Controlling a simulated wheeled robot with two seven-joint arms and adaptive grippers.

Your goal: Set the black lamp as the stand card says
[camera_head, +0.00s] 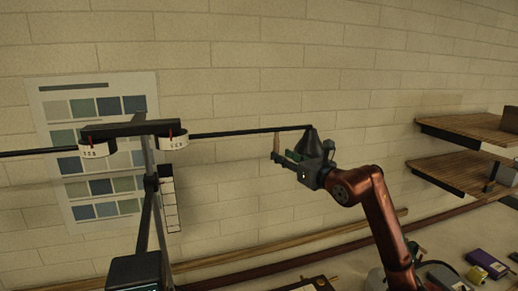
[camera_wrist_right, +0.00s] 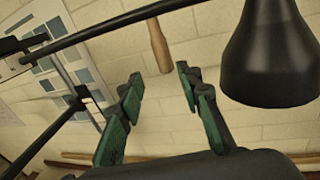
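A dark stand (camera_head: 150,182) carries two thin arms, each with a white numbered ring (camera_head: 172,140) at its inner end. The black lamp (camera_head: 312,146) is a cone shade at the outer end of the right-hand arm; in the wrist view it shows large at upper right (camera_wrist_right: 268,60). A wooden handle (camera_head: 277,143) hangs from that arm beside the shade. My right gripper (camera_head: 283,160) is open and empty, its green-padded fingers apart; in the wrist view the handle (camera_wrist_right: 158,46) lies beyond the fingertips, between their lines. A white strip with cells (camera_head: 170,202) hangs by the stand; its text is unreadable.
A chart of blue and green swatches (camera_head: 95,107) is on the brick wall behind the stand. Wooden shelves (camera_head: 468,128) are at right. A purple book-like item (camera_head: 487,263) and other items lie on the surface at lower right.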

